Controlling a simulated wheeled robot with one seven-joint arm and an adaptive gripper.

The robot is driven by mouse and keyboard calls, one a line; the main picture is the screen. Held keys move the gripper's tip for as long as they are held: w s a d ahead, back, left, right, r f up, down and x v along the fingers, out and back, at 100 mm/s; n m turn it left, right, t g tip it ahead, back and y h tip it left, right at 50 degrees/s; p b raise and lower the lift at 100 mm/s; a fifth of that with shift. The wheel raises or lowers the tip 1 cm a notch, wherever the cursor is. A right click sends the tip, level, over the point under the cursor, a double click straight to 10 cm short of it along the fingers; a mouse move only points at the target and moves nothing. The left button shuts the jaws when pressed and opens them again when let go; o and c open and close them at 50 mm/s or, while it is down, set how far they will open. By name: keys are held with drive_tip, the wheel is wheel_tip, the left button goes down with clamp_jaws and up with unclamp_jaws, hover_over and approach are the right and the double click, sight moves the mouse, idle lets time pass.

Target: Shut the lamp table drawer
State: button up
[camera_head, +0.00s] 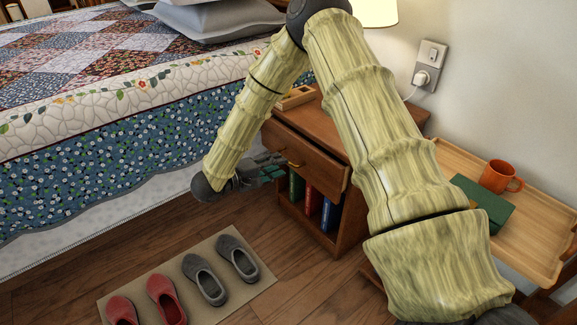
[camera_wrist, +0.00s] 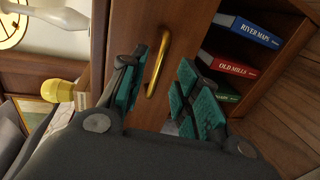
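The lamp table (camera_head: 345,225) is a brown wooden cabinet beside the bed, with its drawer (camera_head: 318,172) standing partly out from the body. The drawer front bears a brass handle (camera_head: 294,164). In the wrist view the drawer front (camera_wrist: 187,25) is close, with the brass handle (camera_wrist: 158,66) between my fingers in the picture. My gripper (camera_head: 268,172) is just in front of the handle. My gripper (camera_wrist: 162,82) has its green-padded fingers apart, open and holding nothing. I cannot tell whether it touches the handle or the front. My arm hides part of the tabletop.
Books, including a blue one (camera_wrist: 249,38), stand in the shelf below the drawer. The bed (camera_head: 150,115) is on the left, and a mat (camera_head: 237,298) with slippers lies in front. A wooden tray (camera_head: 535,235) with an orange mug (camera_head: 498,176) and green book is at right.

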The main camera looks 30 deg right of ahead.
sight(289, 161)
drive_tip(key=shift+b+x, duration=0.95)
drive_tip(key=shift+x, duration=1.75)
drive_tip(key=shift+w, duration=0.1)
drive_tip(key=shift+c, duration=0.5)
clamp_jaws()
